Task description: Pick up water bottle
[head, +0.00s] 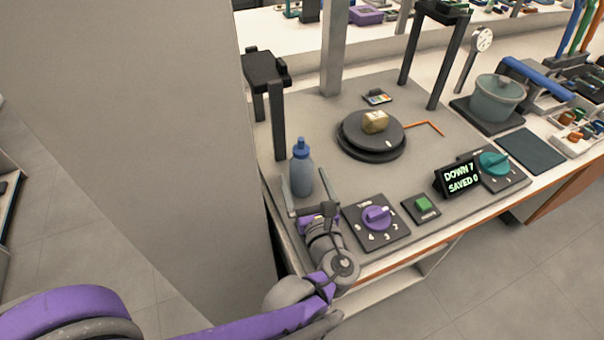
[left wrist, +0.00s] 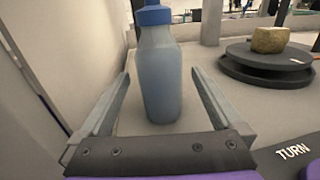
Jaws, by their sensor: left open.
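The water bottle is blue-grey with a blue cap and stands upright on the grey plate near its left edge in the head view (head: 301,172). It also shows upright in the left wrist view (left wrist: 160,75), its cap cut by the top edge. My left gripper (head: 307,198) is open in front of the bottle, with one finger on each side of its line. In the left wrist view the fingers (left wrist: 160,88) flank the bottle with a visible gap on both sides. Whether the bottle is fully between the fingertips is hard to tell. My right gripper is not in view.
A large grey wall (head: 140,120) rises close on the left. A black turntable (head: 371,150) with a gold-brown lump (head: 375,121) stands behind to the right. A purple dial (head: 377,217), a green button (head: 423,204) and a "DOWN 7" display (head: 458,178) line the front edge.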

